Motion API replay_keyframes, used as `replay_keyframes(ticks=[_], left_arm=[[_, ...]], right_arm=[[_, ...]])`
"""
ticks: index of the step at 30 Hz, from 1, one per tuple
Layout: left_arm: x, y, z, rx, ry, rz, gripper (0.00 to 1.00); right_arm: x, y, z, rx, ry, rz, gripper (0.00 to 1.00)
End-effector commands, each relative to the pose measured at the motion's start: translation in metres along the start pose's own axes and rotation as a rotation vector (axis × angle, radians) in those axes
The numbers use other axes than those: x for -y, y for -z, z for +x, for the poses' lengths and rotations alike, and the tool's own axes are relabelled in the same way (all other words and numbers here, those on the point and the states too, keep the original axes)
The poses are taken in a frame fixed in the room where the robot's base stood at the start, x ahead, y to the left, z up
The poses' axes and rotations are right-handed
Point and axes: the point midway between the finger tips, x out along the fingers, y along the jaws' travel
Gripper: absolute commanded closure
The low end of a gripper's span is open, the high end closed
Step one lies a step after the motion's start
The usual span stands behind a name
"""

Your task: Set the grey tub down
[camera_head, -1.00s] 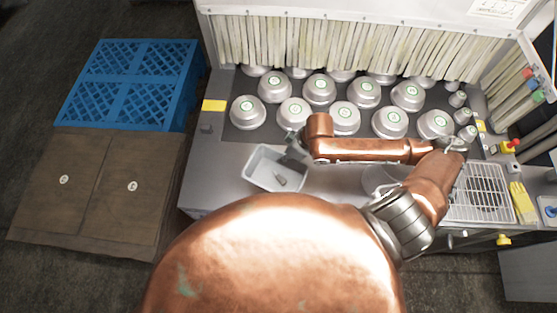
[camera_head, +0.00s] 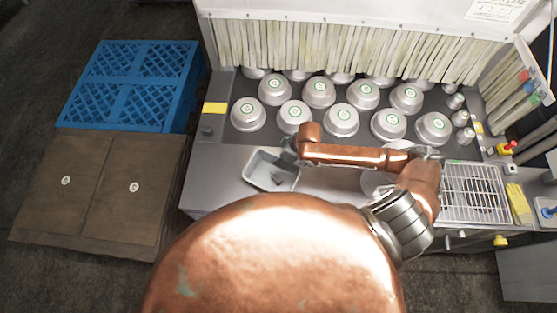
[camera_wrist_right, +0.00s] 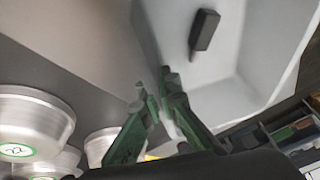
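The grey tub (camera_head: 258,165) is an open, light grey box over the front left of the metal counter. A small dark block (camera_head: 277,179) lies inside it. My right gripper (camera_head: 290,154) is at the tub's back right side, partly hidden by my arm in the head view. The dark block (camera_wrist_right: 204,30) shows inside. I cannot tell whether the tub's base touches the counter. My left gripper is not in view.
Several silver pans (camera_head: 341,120) stand on the dark surface (camera_head: 270,129) behind the tub, below a strip curtain (camera_head: 350,50). A wire grate (camera_head: 475,190) is at the right. A blue crate (camera_head: 130,85) and a brown box (camera_head: 100,190) stand left of the counter.

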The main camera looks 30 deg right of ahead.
Motion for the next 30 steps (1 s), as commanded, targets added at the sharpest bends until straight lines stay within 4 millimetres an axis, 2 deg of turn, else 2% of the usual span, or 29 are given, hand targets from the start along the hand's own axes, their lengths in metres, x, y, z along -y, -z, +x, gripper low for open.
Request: replay_keyframes(ticks=[2,11,20,25,30], left_arm=[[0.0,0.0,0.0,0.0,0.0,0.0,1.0],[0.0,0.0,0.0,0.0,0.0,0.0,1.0],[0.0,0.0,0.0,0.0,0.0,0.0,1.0],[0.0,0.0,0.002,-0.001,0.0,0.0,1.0],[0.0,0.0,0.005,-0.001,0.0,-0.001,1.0]], right_arm=[[0.0,0.0,0.001,-0.001,0.0,0.0,1.0],[0.0,-0.001,0.002,0.0,0.0,0.0,0.79],[0.0,0.0,0.001,0.0,0.0,0.0,0.78],[-0.001,0.0,-0.016,0.0,-0.002,-0.001,0.78],[-0.002,0.0,-0.051,0.0,-0.004,-0.002,0.78]])
